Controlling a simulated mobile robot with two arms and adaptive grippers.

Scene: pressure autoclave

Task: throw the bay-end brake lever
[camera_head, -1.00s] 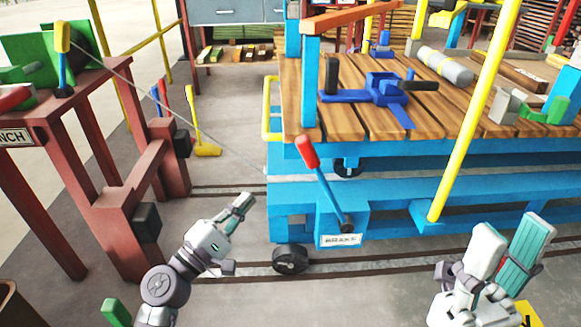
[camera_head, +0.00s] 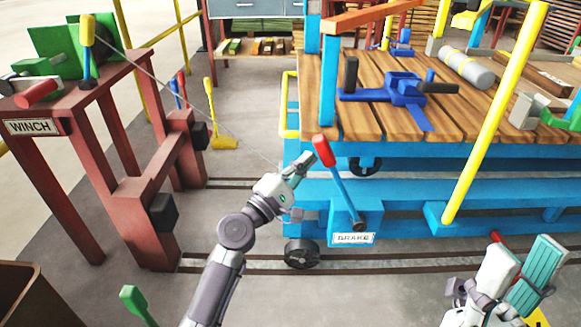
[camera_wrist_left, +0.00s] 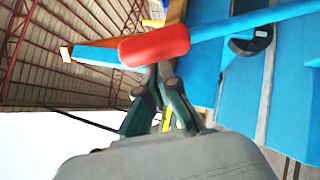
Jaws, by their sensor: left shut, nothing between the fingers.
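The brake lever has a blue shaft (camera_head: 341,186) and a red grip (camera_head: 323,151). It rises from a blue box with a BRAKE label (camera_head: 353,238) on the near side of the blue cart, tilted to the left. My left gripper (camera_head: 302,163) is shut and empty, its fingertips just left of the red grip. In the left wrist view the fingertips (camera_wrist_left: 158,75) are at the red grip (camera_wrist_left: 155,46); whether they touch it I cannot tell. My right gripper (camera_head: 518,272) is at the lower right, away from the lever; its finger gap is unclear.
The wood-decked cart (camera_head: 400,118) stands on floor rails, with a slanted yellow post (camera_head: 497,110) right of the lever. A red winch frame (camera_head: 150,205) stands at the left, its cable running to the cart. Floor between them is mostly clear.

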